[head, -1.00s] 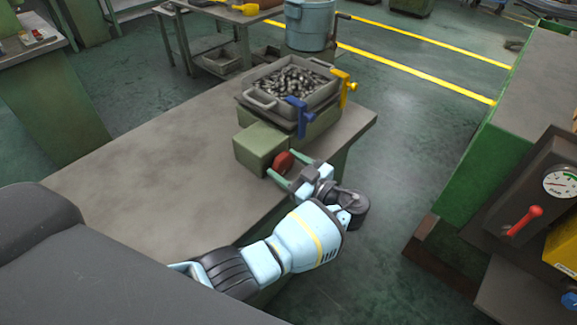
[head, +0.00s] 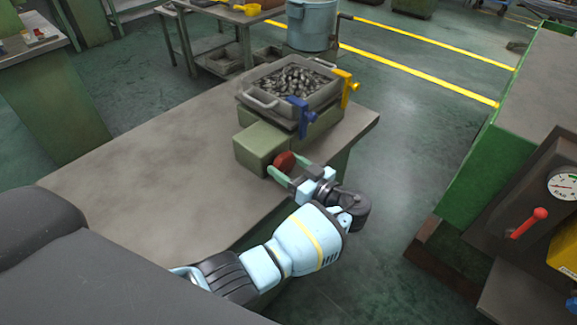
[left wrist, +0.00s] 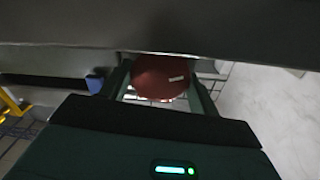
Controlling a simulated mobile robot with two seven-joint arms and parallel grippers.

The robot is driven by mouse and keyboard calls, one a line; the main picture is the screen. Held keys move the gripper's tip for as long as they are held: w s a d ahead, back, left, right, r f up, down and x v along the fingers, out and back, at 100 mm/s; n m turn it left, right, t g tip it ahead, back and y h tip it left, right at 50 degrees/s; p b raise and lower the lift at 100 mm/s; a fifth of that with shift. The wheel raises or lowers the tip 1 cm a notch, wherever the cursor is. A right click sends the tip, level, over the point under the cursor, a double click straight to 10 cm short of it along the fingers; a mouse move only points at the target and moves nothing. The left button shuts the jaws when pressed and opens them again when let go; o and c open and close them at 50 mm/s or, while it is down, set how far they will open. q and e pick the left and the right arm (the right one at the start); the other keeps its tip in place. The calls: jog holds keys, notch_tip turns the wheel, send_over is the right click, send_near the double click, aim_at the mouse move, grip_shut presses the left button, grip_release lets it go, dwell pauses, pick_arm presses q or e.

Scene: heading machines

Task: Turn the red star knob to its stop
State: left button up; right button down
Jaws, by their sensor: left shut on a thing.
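The red star knob (head: 284,161) sits on the side face of a green box (head: 262,147) at the table's right edge. My left gripper (head: 291,169) reaches it from the right, with one finger on each side of the knob. In the left wrist view the knob (left wrist: 160,77) lies between the two fingers (left wrist: 161,88), with a small pale mark on its face. The gripper is shut on the knob. Part of the knob is hidden by the fingers and the wrist. My right gripper is not in view.
A grey tray of metal parts (head: 292,80) stands behind the green box, with a blue clamp (head: 299,110) and a yellow clamp (head: 346,88) at its side. The grey tabletop (head: 150,165) is clear. A green machine with a red lever (head: 529,222) stands at right, across open floor.

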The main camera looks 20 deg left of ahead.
pick_arm(q)
jog(key=o, duration=1)
jog(key=shift+a, duration=0.1)
jog(key=b+v, duration=0.2)
jog(key=v, duration=0.6)
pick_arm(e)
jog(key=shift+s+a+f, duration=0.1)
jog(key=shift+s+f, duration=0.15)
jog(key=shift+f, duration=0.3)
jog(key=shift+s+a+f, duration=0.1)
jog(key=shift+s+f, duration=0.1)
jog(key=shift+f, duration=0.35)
pick_arm(q)
jog(key=shift+c, duration=0.2)
